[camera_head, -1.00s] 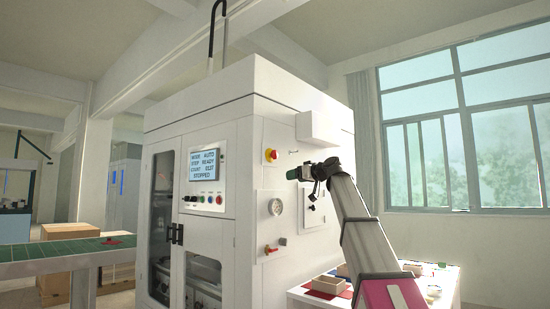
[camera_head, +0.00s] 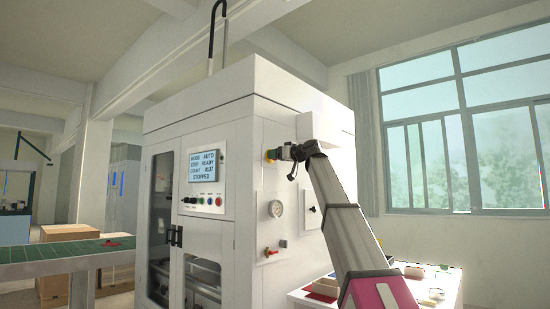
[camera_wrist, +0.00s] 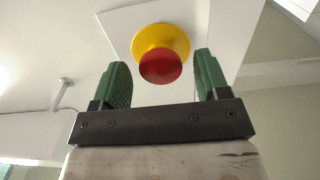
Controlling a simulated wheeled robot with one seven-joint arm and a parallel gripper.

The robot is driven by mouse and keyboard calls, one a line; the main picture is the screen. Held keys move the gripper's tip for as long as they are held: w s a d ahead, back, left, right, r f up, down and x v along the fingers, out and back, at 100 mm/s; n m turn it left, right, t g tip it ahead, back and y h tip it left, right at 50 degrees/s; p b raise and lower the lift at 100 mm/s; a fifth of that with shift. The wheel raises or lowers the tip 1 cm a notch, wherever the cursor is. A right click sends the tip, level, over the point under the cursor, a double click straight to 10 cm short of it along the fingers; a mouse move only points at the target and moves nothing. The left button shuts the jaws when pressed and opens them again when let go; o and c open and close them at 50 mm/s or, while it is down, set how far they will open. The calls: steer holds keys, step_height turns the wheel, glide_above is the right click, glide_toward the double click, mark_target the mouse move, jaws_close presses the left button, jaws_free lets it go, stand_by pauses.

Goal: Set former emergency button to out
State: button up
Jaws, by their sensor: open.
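The emergency button is a red mushroom head (camera_wrist: 160,67) on a yellow round collar (camera_wrist: 160,38), mounted on the white side wall of the former. In the wrist view my gripper (camera_wrist: 157,78) is open, with one green finger on each side of the red head and no visible contact. In the head view my gripper (camera_head: 276,154) is at the button; the red head is hidden behind it and only a bit of yellow collar (camera_head: 266,156) shows. The former (camera_head: 250,130) has a screen (camera_head: 205,164) reading MODE AUTO, STEP READY and STOPPED.
Below the button the side wall carries a pressure gauge (camera_head: 276,208) and a red-handled valve (camera_head: 269,251). A white box (camera_head: 331,122) juts out just right of my gripper. A table with small trays (camera_head: 323,287) stands at lower right. A green conveyor (camera_head: 60,254) is at left.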

steer(key=shift+x, duration=0.75)
steer(key=c, duration=1.3)
steer(key=shift+o, duration=0.2)
steer(key=shift+s+d, duration=0.35)
steer(key=shift+d, duration=0.05)
steer(key=o, duration=1.3)
steer(key=shift+c, duration=0.2)
steer(key=v, duration=1)
steer(key=shift+s+d, duration=0.25)
